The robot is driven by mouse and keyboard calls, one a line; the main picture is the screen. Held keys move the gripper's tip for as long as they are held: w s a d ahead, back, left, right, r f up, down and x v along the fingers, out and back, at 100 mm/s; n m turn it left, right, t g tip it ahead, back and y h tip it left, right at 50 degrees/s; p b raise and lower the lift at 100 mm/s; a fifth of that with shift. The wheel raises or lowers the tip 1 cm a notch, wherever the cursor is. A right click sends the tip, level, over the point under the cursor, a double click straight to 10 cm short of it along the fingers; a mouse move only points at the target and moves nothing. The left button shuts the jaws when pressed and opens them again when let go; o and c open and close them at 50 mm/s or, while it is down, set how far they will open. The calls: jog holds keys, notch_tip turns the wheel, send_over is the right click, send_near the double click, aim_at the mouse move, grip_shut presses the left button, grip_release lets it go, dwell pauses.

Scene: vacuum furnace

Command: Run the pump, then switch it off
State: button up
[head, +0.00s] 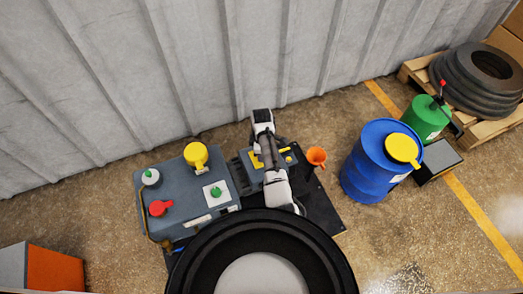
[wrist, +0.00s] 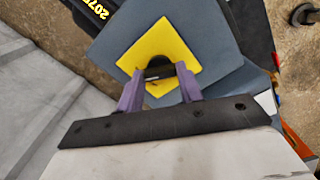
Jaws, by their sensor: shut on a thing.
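In the wrist view my gripper (wrist: 160,78) has two purple fingers closed on a small black switch (wrist: 157,72). The switch sits on a yellow square plate (wrist: 150,48) on top of a blue-grey box (wrist: 222,55). In the head view the blue-grey pump unit (head: 249,180) stands on a black base, right of the larger control cabinet (head: 181,180). Part of the yellow plate (head: 257,161) shows beside my arm. My fingers and the switch are hidden there by my arm. Whether the pump is running cannot be seen.
An orange funnel (head: 317,156) and blue drum (head: 375,160) stand to the right. A corrugated wall (head: 190,60) runs close behind. An orange-grey box (head: 45,270) is at lower left.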

jog(key=shift+m, duration=0.3)
jog(key=o, duration=1)
notch_tip(320, 180, up, 14)
jog(key=shift+f+b, duration=0.1)
jog(key=shift+b, duration=0.2)
